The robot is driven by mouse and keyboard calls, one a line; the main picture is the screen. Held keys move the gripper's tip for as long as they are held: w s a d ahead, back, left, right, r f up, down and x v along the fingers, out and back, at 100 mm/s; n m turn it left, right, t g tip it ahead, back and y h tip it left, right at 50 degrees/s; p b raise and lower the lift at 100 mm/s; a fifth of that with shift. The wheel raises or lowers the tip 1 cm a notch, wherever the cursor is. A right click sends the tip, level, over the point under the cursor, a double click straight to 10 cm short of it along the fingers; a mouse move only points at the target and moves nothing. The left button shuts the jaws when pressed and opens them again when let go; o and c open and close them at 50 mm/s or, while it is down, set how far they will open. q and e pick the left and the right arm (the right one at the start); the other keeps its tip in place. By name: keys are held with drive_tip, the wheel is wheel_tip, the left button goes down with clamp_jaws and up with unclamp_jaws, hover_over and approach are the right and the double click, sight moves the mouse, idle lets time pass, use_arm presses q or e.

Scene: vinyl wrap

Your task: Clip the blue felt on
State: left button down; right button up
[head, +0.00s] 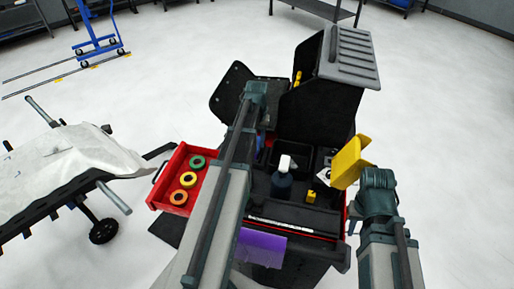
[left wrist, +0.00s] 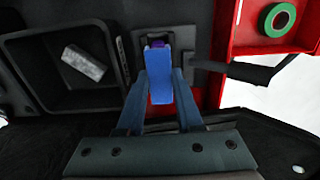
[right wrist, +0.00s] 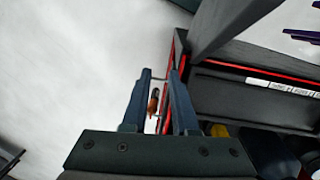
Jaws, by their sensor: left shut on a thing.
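A flat blue piece, apparently the blue felt (left wrist: 172,78), stands between the fingers of my left gripper (left wrist: 160,88), which is shut on it. A small purple edge (left wrist: 158,44) shows just past its far end; I cannot tell whether the two touch. In the head view the left arm hides most of this grip. My right gripper (right wrist: 160,75) has its fingers apart with nothing gripped, beside the cart's right side.
A red drawer (head: 165,190) holds tape rolls (head: 188,180). A purple sheet (head: 262,247) hangs at the front. A white-covered panel (head: 75,150) stands at left.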

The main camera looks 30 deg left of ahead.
use_arm(q)
drive_tip(key=shift+f, duration=0.25)
idle(0.3)
drive_tip(key=shift+c, duration=2.4)
unclamp_jaws()
drive_tip(key=shift+r, duration=0.1)
wheel_tip(320, 180, up, 14)
drive_tip(key=p, duration=1.3)
drive_tip(key=shift+f, duration=0.2)
